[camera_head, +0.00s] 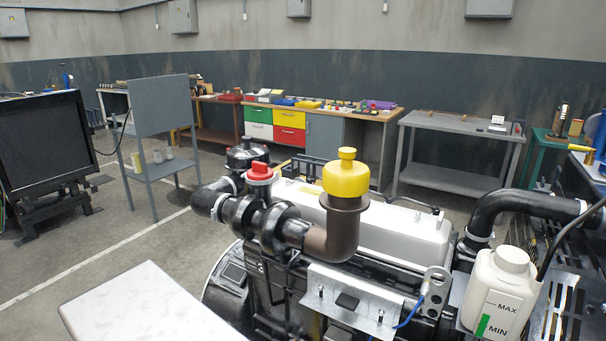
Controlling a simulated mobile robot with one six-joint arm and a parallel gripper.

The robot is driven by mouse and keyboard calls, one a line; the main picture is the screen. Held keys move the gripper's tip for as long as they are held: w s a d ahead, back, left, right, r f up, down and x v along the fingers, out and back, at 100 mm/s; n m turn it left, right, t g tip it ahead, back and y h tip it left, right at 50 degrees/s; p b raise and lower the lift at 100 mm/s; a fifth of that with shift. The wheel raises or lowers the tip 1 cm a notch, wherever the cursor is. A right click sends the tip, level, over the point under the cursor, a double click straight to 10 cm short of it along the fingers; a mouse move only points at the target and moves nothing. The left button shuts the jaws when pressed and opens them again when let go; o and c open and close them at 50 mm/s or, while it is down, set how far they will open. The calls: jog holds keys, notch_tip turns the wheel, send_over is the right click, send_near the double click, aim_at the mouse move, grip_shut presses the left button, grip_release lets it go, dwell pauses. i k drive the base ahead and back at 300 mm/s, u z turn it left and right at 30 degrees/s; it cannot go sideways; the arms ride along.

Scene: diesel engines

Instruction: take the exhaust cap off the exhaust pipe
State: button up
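The yellow exhaust cap (346,176) sits upright on the open end of the brown exhaust pipe (341,228), with a round knob on its top. The pipe bends up from the black turbo housing (268,222) on the near side of the engine. The cap covers the mouth of the pipe, so the rim inside is hidden. My gripper is not in view.
A red cap (260,173) stands on the housing to the left. A white coolant bottle (502,290) and a black hose (525,203) are at the right. A pale flat surface (150,308) lies front left. Benches line the back wall. Space above the yellow cap is clear.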

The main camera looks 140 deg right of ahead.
aim_at(345, 177)
jog(key=u, duration=1.4)
jog(key=k, duration=0.1)
jog(key=z, duration=2.9)
jog(key=k, duration=0.25)
jog(key=z, duration=2.7)
jog(key=k, duration=0.35)
jog(key=z, duration=1.35)
